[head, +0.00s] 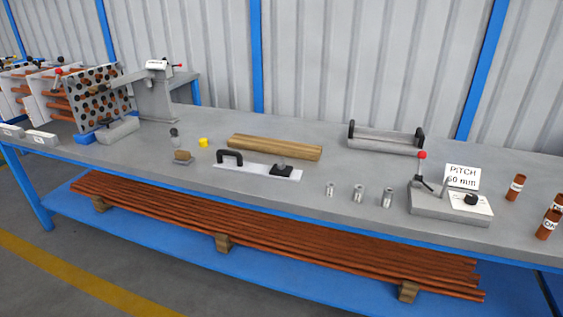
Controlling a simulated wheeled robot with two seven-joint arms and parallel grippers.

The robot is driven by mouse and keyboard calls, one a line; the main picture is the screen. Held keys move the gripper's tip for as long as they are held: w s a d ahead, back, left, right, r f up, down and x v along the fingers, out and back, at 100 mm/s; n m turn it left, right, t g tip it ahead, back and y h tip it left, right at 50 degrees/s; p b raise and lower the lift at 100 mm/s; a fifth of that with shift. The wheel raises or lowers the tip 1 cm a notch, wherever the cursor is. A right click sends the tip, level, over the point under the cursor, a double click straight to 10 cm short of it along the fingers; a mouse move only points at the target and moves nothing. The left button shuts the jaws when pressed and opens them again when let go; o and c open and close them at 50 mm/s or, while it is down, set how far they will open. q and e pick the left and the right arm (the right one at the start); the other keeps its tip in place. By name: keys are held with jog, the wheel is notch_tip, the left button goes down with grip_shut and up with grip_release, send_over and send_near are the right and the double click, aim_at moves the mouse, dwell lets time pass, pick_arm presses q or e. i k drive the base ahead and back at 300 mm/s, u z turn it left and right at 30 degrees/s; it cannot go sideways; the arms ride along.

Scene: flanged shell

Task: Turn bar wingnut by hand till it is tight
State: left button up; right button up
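A flat light-coloured bar (243,170) lies on the grey bench top near its front edge, in the middle of the head view. It has a black arched handle (230,155) towards its left end and a black block (285,171) at its right end. A small upright piece stands on that block; it may be the wingnut, but it is too small to tell its shape or how tight it is. Neither of my grippers is in the head view, and nothing touches the bar from above.
A wooden block (275,147) lies behind the bar. Several small metal cylinders (358,193) stand to its right, before a lever fixture (448,203) with a "PITCH 60 mm" sign (462,177). A yellow piece (203,142) stands left. A perforated plate assembly (100,95) stands far left.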

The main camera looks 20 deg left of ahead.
aim_at(280, 165)
jog(key=u, duration=0.4)
jog(key=i, duration=1.15)
jog(key=u, duration=0.75)
